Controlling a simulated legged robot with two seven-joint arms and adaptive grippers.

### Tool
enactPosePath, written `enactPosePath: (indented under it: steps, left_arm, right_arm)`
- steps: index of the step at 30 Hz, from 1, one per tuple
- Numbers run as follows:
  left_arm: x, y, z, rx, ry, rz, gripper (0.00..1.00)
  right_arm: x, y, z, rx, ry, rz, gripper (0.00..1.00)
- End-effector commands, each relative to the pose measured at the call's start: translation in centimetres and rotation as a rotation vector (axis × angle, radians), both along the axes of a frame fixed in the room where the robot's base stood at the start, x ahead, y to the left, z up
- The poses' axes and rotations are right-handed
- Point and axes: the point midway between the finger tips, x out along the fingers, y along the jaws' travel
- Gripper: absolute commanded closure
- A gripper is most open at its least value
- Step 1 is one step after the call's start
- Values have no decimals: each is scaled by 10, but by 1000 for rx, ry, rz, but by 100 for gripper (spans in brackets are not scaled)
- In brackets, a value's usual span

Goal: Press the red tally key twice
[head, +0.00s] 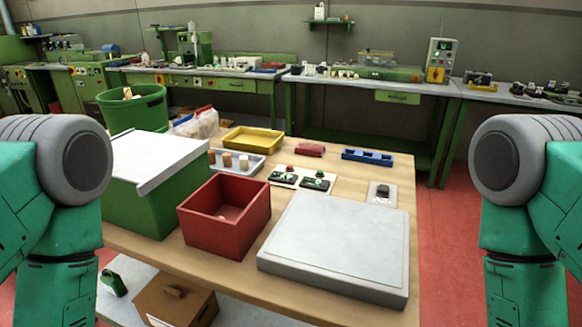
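Two small dark tally keys stand side by side on a pale plate (301,185) in the middle of the table. The left one, the red tally key (290,169), has a red top. The other, a green-topped key (319,176), stands just to its right. They are too small to tell whether either is pressed down. My two arms show only as green links with grey joints at the left and right edges. Both grippers are outside the picture, and nothing touches the keys.
A grey slab (335,245) lies in front of the keys. A red bin (225,222), a lidded green box (155,195) and a tray (250,170) with corks stand to the left. A yellow tray (252,138), a blue tray (367,156) and a dark-topped block (383,191) are nearby.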

Motion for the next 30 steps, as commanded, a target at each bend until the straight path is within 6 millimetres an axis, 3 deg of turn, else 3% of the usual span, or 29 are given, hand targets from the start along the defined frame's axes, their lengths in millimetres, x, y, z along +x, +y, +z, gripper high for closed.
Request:
enactPosePath:
  steps: [23, 24, 25, 30]
  left_arm:
    - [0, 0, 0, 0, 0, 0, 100]
    - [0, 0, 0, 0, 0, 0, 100]
    - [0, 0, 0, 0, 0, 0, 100]
    - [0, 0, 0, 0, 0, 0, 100]
  right_arm:
    - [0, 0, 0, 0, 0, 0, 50]
    - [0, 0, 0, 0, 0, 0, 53]
    - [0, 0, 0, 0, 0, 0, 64]
    - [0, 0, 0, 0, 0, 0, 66]
